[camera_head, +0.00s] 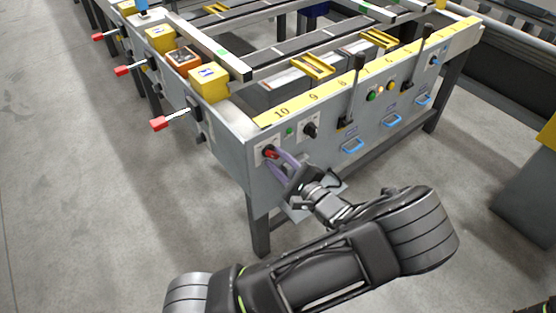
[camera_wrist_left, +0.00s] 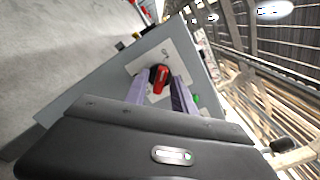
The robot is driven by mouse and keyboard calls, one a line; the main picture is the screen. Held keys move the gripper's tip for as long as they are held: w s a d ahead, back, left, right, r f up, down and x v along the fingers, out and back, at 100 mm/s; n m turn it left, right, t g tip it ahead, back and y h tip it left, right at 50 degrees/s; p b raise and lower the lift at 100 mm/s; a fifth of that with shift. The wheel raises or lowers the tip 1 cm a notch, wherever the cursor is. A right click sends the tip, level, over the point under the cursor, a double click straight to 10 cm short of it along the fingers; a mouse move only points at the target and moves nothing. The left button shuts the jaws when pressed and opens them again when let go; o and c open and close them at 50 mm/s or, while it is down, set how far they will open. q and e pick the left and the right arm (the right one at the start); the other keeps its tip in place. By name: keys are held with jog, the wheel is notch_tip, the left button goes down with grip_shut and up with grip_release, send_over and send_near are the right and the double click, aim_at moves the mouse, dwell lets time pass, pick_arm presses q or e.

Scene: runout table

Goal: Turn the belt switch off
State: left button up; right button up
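The belt switch, a red rotary handle (camera_head: 270,153) on a pale plate, sits at the left end of the table's grey front panel. In the left wrist view the red handle (camera_wrist_left: 161,78) stands between my fingertips. My left gripper (camera_head: 274,160) reaches up to it from below right. Its two purple-grey fingers are spread, one on each side of the handle, with a gap visible in the wrist view (camera_wrist_left: 160,82). Whether a fingertip touches the handle is hard to tell. My right gripper is not in view.
Right of the switch, the panel carries a black knob (camera_head: 310,130), a green button (camera_head: 371,96), black levers (camera_head: 352,90) and blue handles (camera_head: 353,145). A yellow numbered strip (camera_head: 327,91) runs along the top edge. Red-tipped levers (camera_head: 158,124) stick out on the left side.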

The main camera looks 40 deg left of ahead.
pick_arm(q)
jog(key=shift+o, duration=0.2)
jog(key=v, duration=0.7)
jog(key=shift+d, duration=0.4)
jog(key=shift+s, duration=0.15)
